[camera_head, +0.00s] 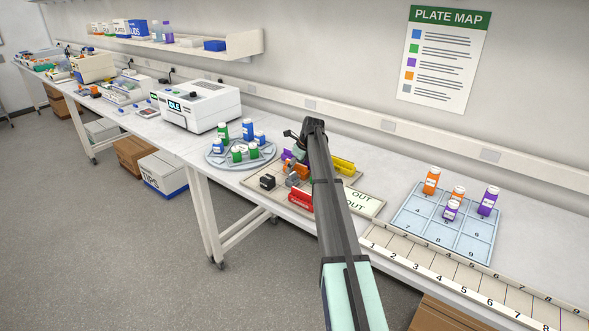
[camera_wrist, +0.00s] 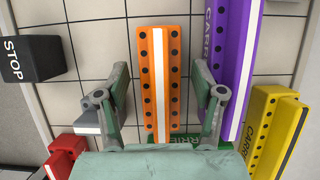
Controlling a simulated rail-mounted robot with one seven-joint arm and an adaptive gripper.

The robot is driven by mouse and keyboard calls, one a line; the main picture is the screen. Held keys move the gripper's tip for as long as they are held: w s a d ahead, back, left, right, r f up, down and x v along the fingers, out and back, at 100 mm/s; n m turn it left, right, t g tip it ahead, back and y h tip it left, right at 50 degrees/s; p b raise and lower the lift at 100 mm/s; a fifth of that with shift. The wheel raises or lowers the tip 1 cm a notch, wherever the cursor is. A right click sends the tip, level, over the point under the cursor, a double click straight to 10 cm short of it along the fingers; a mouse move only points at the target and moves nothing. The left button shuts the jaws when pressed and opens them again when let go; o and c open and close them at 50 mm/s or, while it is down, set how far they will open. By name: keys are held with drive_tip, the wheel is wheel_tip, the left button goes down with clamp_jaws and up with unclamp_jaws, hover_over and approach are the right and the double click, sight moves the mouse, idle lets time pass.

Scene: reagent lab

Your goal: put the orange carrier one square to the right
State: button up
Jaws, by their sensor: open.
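The orange carrier (camera_wrist: 153,85) lies in the middle of the wrist view, with a white stripe and rows of dark holes, on a board of grid squares (camera_wrist: 98,45). My gripper (camera_wrist: 163,90) is open, one finger on each side of it, with gaps showing. The purple carrier (camera_wrist: 232,60) lies to its right, close to the right finger. In the head view my gripper (camera_head: 297,150) is over the board (camera_head: 257,185) and partly covers the orange carrier (camera_head: 304,171). Whether the fingers are down at the carrier's height is unclear.
A yellow carrier (camera_wrist: 275,125) is at lower right, a red one (camera_wrist: 65,155) at lower left. A green one (camera_wrist: 185,140) is mostly hidden under my gripper. A black STOP block (camera_wrist: 30,60) stands at left. A grey block (camera_wrist: 88,122) sits by the left finger.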

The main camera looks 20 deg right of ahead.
drive_tip(key=b+v, duration=0.2)
drive_tip(key=v, duration=0.9)
drive_tip(key=shift+s+r, duration=0.1)
